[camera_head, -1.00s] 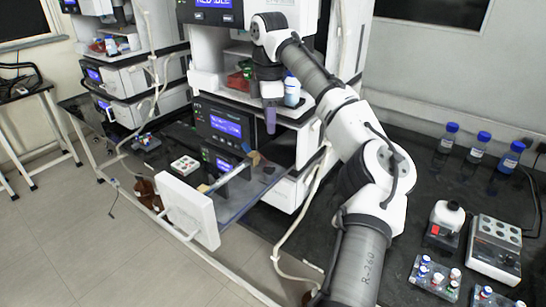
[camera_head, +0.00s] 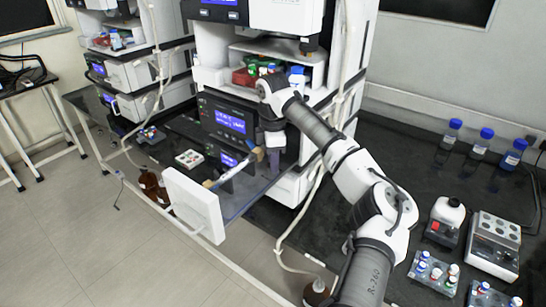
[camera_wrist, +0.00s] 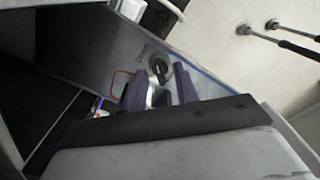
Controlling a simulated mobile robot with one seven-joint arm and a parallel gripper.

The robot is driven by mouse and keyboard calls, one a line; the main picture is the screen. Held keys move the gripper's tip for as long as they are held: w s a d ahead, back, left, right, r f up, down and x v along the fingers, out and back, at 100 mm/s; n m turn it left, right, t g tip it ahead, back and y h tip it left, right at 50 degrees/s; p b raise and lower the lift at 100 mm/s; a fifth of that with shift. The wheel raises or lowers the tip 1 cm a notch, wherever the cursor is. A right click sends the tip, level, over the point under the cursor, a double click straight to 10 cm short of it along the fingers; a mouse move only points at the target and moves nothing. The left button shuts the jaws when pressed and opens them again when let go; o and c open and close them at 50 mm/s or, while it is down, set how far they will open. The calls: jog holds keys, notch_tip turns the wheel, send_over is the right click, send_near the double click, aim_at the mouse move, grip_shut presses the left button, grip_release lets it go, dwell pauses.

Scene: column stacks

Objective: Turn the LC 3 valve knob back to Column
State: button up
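In the wrist view, a round valve knob (camera_wrist: 158,68) with a dark bar handle sits on a grey panel (camera_wrist: 90,45). I cannot tell whether a finger touches the knob. In the head view, my gripper (camera_head: 274,155) is low in front of the instrument stack; the knob cannot be made out there.
A white panel (camera_head: 195,205) on a clear plate juts out in front of the stack. Lit displays (camera_head: 230,120) are left of my gripper. A shelf above holds bottles (camera_head: 297,78) and a red tray. Blue-capped bottles (camera_head: 480,145) stand on the black bench at right.

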jog(key=shift+c, duration=0.4)
grip_shut()
jog(key=shift+m, duration=0.3)
jog(key=m, duration=0.2)
jog(key=shift+m, duration=0.4)
jog(key=m, duration=0.3)
jog(key=shift+m, duration=0.4)
jog(key=m, duration=1)
jog(key=shift+m, duration=0.4)
